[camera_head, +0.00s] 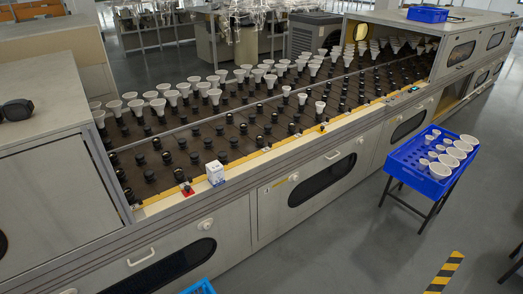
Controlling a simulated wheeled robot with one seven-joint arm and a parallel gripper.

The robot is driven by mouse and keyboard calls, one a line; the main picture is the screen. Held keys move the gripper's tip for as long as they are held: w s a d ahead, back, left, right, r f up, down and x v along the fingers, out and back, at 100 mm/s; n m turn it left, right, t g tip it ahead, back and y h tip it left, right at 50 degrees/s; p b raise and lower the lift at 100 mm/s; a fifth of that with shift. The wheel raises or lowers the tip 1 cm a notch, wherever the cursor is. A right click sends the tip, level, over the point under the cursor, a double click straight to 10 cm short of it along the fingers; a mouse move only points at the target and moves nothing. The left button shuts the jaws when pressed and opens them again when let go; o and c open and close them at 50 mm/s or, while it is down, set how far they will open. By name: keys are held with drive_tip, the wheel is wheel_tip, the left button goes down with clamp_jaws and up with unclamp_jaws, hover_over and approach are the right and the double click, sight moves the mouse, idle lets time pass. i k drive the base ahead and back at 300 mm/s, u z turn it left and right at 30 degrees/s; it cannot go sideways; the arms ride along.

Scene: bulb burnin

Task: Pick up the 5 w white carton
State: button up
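A small white carton (215,173) with blue markings on its lower part stands upright on the front ledge of the long bulb bench. It is just right of a red button (188,190). The print on it is too small to read. No other white carton shows clearly. My gripper is not in view.
The bench (262,203) holds rows of black sockets, many with white bulbs. A blue crate (407,177) of bulbs stands on a dark stand at right. Part of another blue crate (199,287) shows at the bottom edge. Grey floor (345,250) is clear between them.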

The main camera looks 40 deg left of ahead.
sight(216, 175)
drive_tip(key=u, duration=0.45)
drive_tip(key=i, duration=1.45)
drive_tip(key=u, duration=1.65)
drive_tip(key=i, duration=0.8)
drive_tip(key=u, duration=1)
drive_tip(key=i, duration=0.35)
drive_tip(key=u, duration=0.2)
